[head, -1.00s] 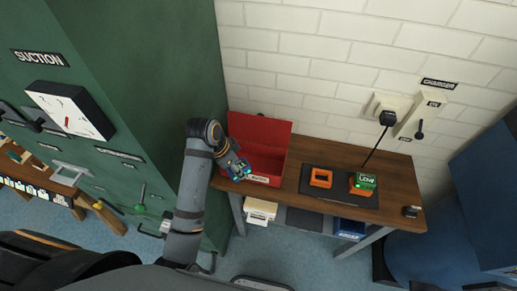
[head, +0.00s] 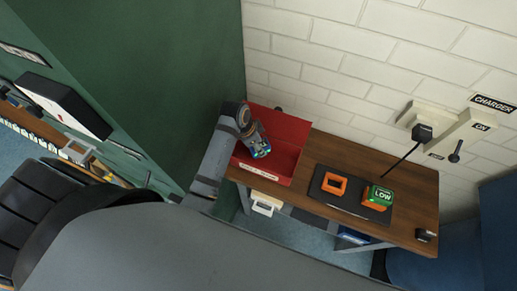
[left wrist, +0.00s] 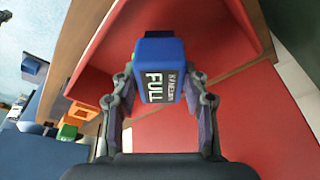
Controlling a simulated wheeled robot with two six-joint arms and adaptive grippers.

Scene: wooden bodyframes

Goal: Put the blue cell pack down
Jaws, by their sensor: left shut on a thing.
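The blue cell pack (left wrist: 160,55), with a dark label reading FULL, is between the two fingers of my left gripper (left wrist: 160,90) in the left wrist view. The gripper is shut on it. In the head view my left gripper (head: 259,149) is over the left part of the open red box (head: 290,155), which stands at the left end of the wooden table. Red walls surround the pack in the wrist view. I cannot tell whether the pack touches the box floor. My right gripper is in neither view.
On the wooden table (head: 405,190), a dark mat (head: 346,197) holds an empty orange holder (head: 334,185) and a green LOW pack (head: 378,196) in an orange holder. The red box's raised lid stands behind.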

